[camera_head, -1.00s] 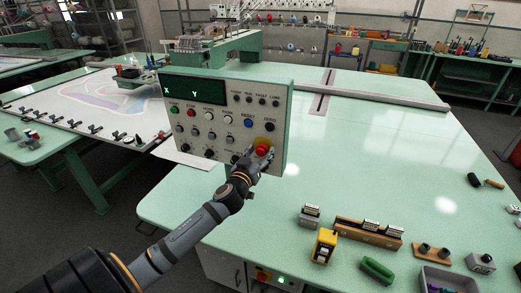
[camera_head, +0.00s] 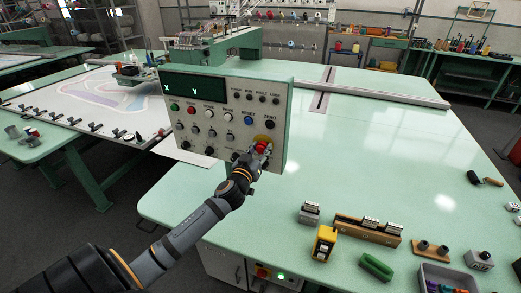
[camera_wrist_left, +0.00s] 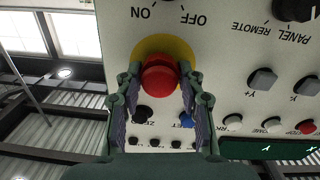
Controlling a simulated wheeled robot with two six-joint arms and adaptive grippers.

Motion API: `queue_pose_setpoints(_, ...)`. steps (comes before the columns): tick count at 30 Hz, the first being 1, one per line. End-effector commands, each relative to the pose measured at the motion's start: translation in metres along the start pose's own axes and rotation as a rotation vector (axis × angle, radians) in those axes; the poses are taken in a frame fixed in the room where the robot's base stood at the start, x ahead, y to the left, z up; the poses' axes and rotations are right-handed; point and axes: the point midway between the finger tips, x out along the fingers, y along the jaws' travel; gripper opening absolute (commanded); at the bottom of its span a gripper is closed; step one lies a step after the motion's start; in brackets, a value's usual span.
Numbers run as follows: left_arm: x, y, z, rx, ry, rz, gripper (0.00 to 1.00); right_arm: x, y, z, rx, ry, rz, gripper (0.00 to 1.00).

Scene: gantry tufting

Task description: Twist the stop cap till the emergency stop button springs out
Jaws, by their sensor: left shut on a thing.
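The red emergency stop cap (camera_head: 262,147) sits on a yellow round plate (camera_head: 265,138) at the lower right of the control panel (camera_head: 275,100). In the left wrist view the red cap (camera_wrist_left: 160,76) lies between the fingers, with the yellow plate (camera_wrist_left: 141,50) behind it. My left gripper (camera_head: 259,152) is shut on the cap, a finger on each side, and partly hides it in the head view. Whether the button is pushed in or out cannot be told. My right gripper is not in view.
The panel carries several knobs, coloured buttons and a blue button (camera_wrist_left: 186,121) near the fingers. The green table (camera_head: 380,150) is clear on its middle. A yellow device (camera_head: 324,243) and other small items stand along its front edge.

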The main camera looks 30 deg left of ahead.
Motion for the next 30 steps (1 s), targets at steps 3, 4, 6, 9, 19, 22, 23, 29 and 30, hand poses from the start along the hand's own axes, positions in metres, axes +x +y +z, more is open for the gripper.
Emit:
queue_pose_setpoints(3,0.000,0.000,-0.001,0.048,-0.001,0.000,0.07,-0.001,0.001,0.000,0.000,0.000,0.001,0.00)
queue_pose_setpoints(4,0.000,0.000,-0.001,0.067,-0.001,0.000,0.07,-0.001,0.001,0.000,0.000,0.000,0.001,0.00)
queue_pose_setpoints(6,0.000,0.000,-0.001,0.113,-0.002,-0.001,0.07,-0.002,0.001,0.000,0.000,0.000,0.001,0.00)
queue_pose_setpoints(9,0.000,0.001,-0.001,0.192,-0.004,-0.001,0.07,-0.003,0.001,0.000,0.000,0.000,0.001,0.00)
queue_pose_setpoints(19,0.000,0.002,-0.002,0.458,-0.010,-0.002,0.07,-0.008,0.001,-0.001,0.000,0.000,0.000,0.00)
queue_pose_setpoints(22,0.000,0.002,-0.002,0.525,-0.012,-0.002,0.07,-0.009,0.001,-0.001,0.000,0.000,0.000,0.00)
queue_pose_setpoints(23,0.000,0.002,-0.002,0.543,-0.012,-0.002,0.07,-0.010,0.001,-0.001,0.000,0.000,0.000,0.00)
queue_pose_setpoints(29,0.000,0.002,-0.002,0.639,-0.014,-0.003,0.07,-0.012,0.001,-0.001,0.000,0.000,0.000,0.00)
queue_pose_setpoints(30,0.000,0.002,-0.001,0.652,-0.015,-0.003,0.07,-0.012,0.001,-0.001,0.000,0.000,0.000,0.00)
